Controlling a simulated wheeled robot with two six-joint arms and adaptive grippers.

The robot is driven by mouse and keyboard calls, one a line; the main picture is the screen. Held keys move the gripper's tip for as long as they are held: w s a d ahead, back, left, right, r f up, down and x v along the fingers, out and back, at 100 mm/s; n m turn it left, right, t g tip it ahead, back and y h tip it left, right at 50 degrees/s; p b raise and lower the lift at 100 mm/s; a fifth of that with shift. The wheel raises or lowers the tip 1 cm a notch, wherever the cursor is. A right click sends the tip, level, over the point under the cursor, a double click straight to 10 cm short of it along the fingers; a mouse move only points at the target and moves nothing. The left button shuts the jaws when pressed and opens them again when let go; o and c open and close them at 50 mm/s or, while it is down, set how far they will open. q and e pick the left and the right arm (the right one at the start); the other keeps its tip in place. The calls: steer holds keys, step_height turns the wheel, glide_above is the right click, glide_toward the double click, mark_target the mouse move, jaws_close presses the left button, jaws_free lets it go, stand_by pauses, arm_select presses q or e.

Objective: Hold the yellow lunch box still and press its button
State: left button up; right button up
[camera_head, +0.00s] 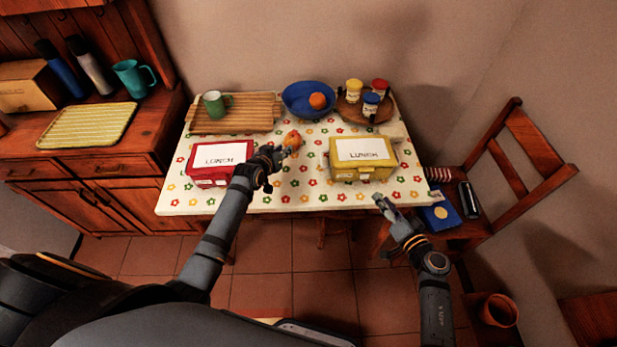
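The yellow lunch box (345,174) stands on the table, right of its middle, with a white lid panel marked LUNCH. Its button is too small to make out. My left gripper (281,154) is over the table between the red lunch box (207,180) and the yellow one, to the left of the yellow box and apart from it. Its fingertips are close to an orange-brown fruit-like thing (292,140); whether they touch it is unclear. My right gripper (381,201) is near the table's front edge, below and right of the yellow box, not touching it. Its finger opening is hard to read.
The table (290,198) has a flowered cloth. At its back are a wooden tray (255,108) with a green mug (214,104), a blue bowl (300,106) with an orange (317,101), and a round board with several jars (370,104). A chair (530,150) stands at the right.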

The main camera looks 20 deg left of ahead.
arm_select(q)
steer(key=s+d+n, duration=0.1)
steer(key=s+d, duration=0.1)
steer(key=d, duration=0.1)
steer(key=s+d+n+t+h, duration=0.1)
steer(key=s+d+n, duration=0.1)
steer(key=d, duration=0.2)
steer(key=s+d+f+n, duration=0.1)
steer(key=s+d+n, duration=0.1)
steer(key=d, duration=0.2)
steer(key=shift+s+t, duration=0.3)
steer(key=shift+s, duration=0.1)
steer(key=shift+s+d+n+t+y, duration=0.1)
steer(key=shift+s+n+t+y, duration=0.3)
steer(key=shift+n, duration=0.6)
steer(key=shift+w, duration=0.1)
steer(key=x, duration=1)
steer(key=shift+w, duration=0.1)
steer(key=shift+f, duration=0.1)
steer(key=shift+c, duration=0.3)
jaws_close()
steer(key=shift+d, duration=0.1)
